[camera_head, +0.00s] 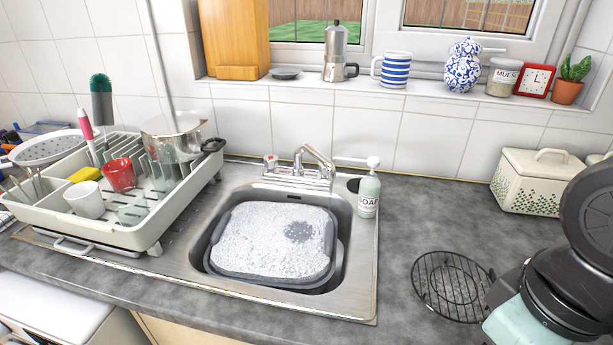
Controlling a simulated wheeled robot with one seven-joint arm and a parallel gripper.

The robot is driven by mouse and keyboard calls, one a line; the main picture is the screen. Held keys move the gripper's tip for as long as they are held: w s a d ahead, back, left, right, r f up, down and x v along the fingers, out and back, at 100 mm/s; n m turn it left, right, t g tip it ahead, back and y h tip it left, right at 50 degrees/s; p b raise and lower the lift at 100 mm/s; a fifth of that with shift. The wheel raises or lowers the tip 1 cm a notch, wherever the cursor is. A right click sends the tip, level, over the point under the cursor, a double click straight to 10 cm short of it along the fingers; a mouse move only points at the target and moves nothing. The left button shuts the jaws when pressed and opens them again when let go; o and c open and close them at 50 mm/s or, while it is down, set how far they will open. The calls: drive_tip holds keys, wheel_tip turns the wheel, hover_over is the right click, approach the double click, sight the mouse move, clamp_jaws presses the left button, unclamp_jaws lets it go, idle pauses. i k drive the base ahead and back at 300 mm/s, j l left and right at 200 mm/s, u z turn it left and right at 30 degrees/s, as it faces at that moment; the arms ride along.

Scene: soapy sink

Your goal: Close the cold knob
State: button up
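The metal faucet (297,176) stands behind the sink, with its spout (318,155) angled to the right. The left knob (270,162) shows a small red mark on top. The cold knob cannot be made out clearly; the right end of the faucet is partly behind the spout. The steel sink (202,240) holds a grey basin (221,268) full of white foam (260,240). A grey foam-free patch shows right of the foam's middle. I cannot make out a water stream. My gripper is not in view; dark and teal parts of my arm show at the lower right.
A soap dispenser (368,193) stands just right of the faucet. A dish rack (120,234) with a pot (174,135) fills the left. A round wire rack (447,287) and a cream box (536,182) are on the right counter.

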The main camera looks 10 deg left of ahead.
sight(322, 170)
drive_tip(key=j+u, duration=0.15)
drive_tip(key=u, duration=0.15)
drive_tip(key=j+u, duration=0.25)
drive_tip(key=i+j, duration=0.15)
drive_tip(key=j, duration=0.2)
drive_tip(key=i+j, duration=0.2)
drive_tip(key=j, duration=0.15)
drive_tip(key=i+j+z, duration=0.1)
drive_tip(key=j, duration=0.25)
